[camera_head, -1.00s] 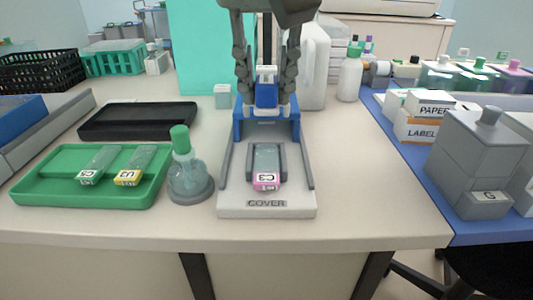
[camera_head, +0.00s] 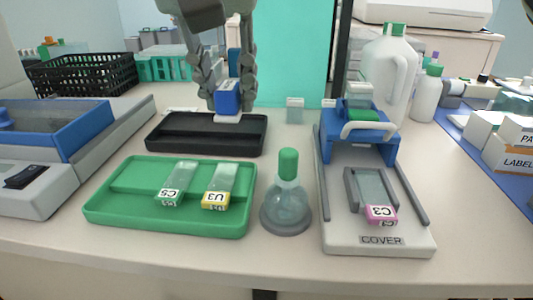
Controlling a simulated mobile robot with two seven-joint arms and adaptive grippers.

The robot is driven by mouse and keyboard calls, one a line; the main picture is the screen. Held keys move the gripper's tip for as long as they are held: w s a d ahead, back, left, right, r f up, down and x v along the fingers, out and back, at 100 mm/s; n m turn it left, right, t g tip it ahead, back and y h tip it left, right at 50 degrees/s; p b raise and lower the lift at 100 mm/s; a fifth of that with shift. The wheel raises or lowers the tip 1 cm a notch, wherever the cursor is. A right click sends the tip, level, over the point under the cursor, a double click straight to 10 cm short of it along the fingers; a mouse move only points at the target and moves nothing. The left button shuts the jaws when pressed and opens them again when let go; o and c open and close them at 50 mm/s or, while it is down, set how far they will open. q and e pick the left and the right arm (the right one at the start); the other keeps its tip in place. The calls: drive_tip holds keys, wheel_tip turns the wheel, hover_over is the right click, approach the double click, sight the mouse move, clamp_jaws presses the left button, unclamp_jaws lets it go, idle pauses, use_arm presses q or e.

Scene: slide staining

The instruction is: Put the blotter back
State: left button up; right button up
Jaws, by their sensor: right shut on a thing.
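The blotter (camera_head: 228,97) is a small blue block with a white underside. My right gripper (camera_head: 229,90), reaching down from the top, is shut on it, one finger on each side. The blotter is upright over the back part of the black tray (camera_head: 190,152). Its white underside overlaps the tray's back edge in the picture; I cannot tell whether it touches. The rest of the black tray looks empty. My left gripper is not in view.
A green tray (camera_head: 120,218) with two labelled slides lies in front of the black tray. A green-capped bottle (camera_head: 286,195) stands beside it. The COVER station (camera_head: 345,240), holding a pink-labelled slide, is at right. A grey and blue unit (camera_head: 60,165) is at left.

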drive_tip(key=shift+w+a, duration=0.1)
drive_tip(key=shift+a, duration=0.5)
drive_tip(key=w+d+f, duration=0.4)
drive_tip(key=w+d, duration=0.1)
drive_tip(key=w+d+f, duration=0.2)
drive_tip(key=d, duration=0.1)
drive_tip(key=shift+w+d+f+p, duration=0.25)
drive_tip(key=shift+f+p, duration=0.05)
drive_tip(key=shift+f, duration=0.1)
wheel_tip(320, 180, down, 4)
drive_tip(key=shift+r, duration=0.2)
drive_tip(key=shift+f, duration=0.3)
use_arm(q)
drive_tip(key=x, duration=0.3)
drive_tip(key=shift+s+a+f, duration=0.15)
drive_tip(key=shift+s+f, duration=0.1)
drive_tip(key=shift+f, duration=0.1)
